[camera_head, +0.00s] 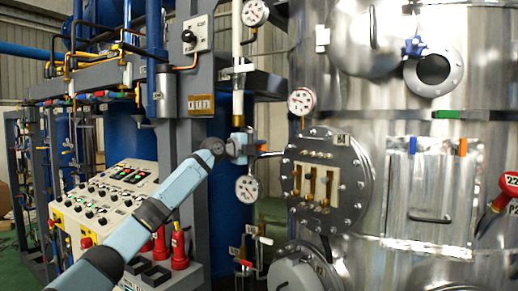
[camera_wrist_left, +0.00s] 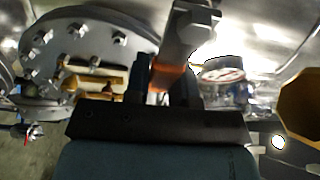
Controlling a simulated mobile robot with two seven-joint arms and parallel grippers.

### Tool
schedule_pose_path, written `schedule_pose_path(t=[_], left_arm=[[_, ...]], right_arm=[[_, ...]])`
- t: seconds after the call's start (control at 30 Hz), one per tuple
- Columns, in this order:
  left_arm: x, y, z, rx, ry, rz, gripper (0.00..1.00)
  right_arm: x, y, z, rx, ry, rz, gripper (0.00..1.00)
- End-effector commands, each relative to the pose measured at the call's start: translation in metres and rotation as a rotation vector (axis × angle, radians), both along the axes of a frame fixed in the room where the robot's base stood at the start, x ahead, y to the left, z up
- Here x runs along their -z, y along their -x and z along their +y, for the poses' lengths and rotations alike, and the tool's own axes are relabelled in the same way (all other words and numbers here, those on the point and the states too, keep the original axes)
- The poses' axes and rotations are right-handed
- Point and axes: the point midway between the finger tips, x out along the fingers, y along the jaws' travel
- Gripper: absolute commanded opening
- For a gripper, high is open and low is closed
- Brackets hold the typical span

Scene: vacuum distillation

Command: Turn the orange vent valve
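An orange valve part (camera_wrist_left: 174,78) shows in the left wrist view, with a grey metal piece rising above it. It lies between the two dark fingers of my left gripper (camera_wrist_left: 172,92), which stand apart on either side of it. Whether they press on it, I cannot tell. In the head view my left gripper (camera_head: 238,148) is at the narrow vertical pipe (camera_head: 238,105), left of the round bolted flange. The gripper hides most of the valve there. My right gripper is in neither view.
A bolted flange (camera_head: 325,180) with brass fittings is close right of the gripper. Dial gauges hang above right (camera_head: 301,101) and below (camera_head: 247,188). The big steel vessel (camera_head: 400,210) fills the right side. A control panel (camera_head: 105,200) and red bottle-like items (camera_head: 179,247) are at left.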

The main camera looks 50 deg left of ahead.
Motion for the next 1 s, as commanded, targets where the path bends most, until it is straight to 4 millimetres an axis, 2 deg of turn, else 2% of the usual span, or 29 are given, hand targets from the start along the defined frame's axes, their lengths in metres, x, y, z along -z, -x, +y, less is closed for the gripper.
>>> schedule_pose_path(t=[0.03, 0.1, 0.47, 0.57, 0.9, 1.0], left_arm=[[0.003, -0.001, -0.001, 0.0, -0.008, 0.005, 0.33], [0.003, -0.001, 0.0, 0.0, -0.007, 0.005, 0.49], [0.003, 0.004, 0.002, -0.002, -0.003, 0.002, 0.49], [0.005, 0.016, 0.003, -0.002, -0.005, 0.002, 0.49], [0.01, 0.092, 0.015, -0.003, -0.008, 0.008, 0.49], [0.008, 0.108, 0.017, -0.002, -0.008, 0.007, 0.49]], right_arm=[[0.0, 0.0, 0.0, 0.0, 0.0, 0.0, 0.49], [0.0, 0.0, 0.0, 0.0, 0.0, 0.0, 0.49], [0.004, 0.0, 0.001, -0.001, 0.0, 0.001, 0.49], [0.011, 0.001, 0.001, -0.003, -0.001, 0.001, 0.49], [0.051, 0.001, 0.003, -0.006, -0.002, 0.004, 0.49], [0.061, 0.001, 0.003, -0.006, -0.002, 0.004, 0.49]])
